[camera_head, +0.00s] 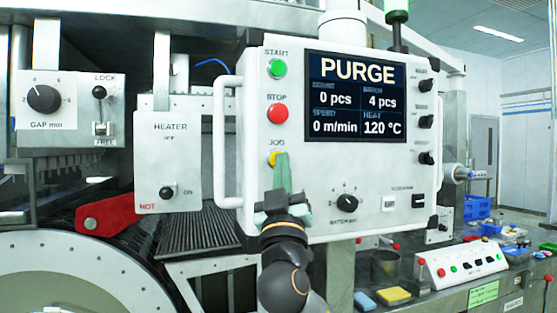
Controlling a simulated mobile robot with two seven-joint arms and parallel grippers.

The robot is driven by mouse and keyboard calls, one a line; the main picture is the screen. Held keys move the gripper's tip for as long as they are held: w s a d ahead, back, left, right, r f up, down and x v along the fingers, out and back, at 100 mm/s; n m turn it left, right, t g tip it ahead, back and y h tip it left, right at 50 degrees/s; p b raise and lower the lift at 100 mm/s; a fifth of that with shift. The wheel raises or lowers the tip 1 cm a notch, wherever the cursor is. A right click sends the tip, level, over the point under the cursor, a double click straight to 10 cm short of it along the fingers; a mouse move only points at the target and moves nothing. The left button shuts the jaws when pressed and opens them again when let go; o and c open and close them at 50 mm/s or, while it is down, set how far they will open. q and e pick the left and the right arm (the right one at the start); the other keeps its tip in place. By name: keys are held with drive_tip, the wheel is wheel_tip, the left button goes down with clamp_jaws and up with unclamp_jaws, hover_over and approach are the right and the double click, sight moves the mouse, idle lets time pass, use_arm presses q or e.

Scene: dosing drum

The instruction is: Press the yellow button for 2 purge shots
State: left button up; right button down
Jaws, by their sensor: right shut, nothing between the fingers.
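A white control panel (237,150) stands in the middle, with a screen (350,97) reading PURGE, 0 pcs, 4 pcs, 0 m/min and 120 °C. On its left side are a green START button (277,67), a red STOP button (278,113) and the yellow JOG button (272,158). My right gripper (281,165) is shut and empty, its greenish fingers pointing up. Its fingertips overlap the right part of the yellow button; I cannot tell whether they touch it. My left gripper is not in view.
A HEATER box (167,165) and a red lever (108,214) are at left, with a GAP knob (43,99) beyond. Right of the panel, a bench holds a small button box (462,262), a metal pot (385,267), sponges (397,296) and blue bins (476,207). A handle (226,140) juts from the panel's left side.

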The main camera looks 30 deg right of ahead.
drive_tip(key=shift+s+a, duration=0.15)
drive_tip(key=shift+s, duration=0.55)
drive_tip(key=s, duration=0.2)
drive_tip(key=s+a, duration=0.1)
drive_tip(key=s, duration=0.2)
drive_tip(key=shift+a+f, duration=0.1)
idle(0.7)
